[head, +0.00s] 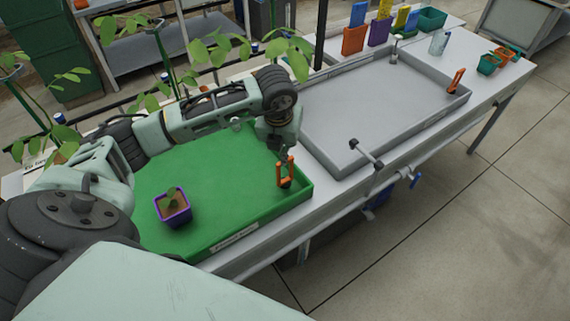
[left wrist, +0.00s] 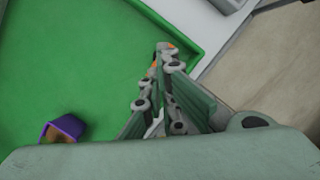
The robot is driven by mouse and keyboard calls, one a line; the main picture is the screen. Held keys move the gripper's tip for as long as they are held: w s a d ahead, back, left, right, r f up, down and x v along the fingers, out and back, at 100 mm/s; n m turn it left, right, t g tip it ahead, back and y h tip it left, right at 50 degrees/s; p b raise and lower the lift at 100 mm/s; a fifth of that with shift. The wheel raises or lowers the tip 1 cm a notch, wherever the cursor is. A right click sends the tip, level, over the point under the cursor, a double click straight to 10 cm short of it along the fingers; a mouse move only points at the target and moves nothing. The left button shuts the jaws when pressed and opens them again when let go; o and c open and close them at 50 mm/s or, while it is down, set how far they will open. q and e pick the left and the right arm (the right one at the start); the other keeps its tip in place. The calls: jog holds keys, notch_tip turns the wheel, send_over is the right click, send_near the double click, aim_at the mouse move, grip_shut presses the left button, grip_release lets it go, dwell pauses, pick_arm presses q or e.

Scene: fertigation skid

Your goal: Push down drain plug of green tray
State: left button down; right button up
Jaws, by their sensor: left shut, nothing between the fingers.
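The green tray (head: 215,185) lies on the bench, and its floor also shows in the left wrist view (left wrist: 75,60). Its orange drain plug (head: 285,174) stands upright in the near right corner, with a dark base. My left gripper (head: 287,152) points down right above the plug, with its fingers shut and empty. In the left wrist view the fingertips (left wrist: 168,55) cover most of the plug, and only bits of orange show around them. I cannot tell whether they touch it. My right gripper is in neither view.
A purple pot (head: 173,207) with a seedling stands in the green tray. A grey tray (head: 370,105) with its own orange plug (head: 456,81) lies to the right. A valve handle (head: 365,153) sits at the grey tray's front edge. Leafy plants (head: 200,55) stand behind my left arm.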

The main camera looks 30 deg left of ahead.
pick_arm(q)
jog(key=shift+b+x, duration=0.8)
jog(key=shift+x, duration=1.15)
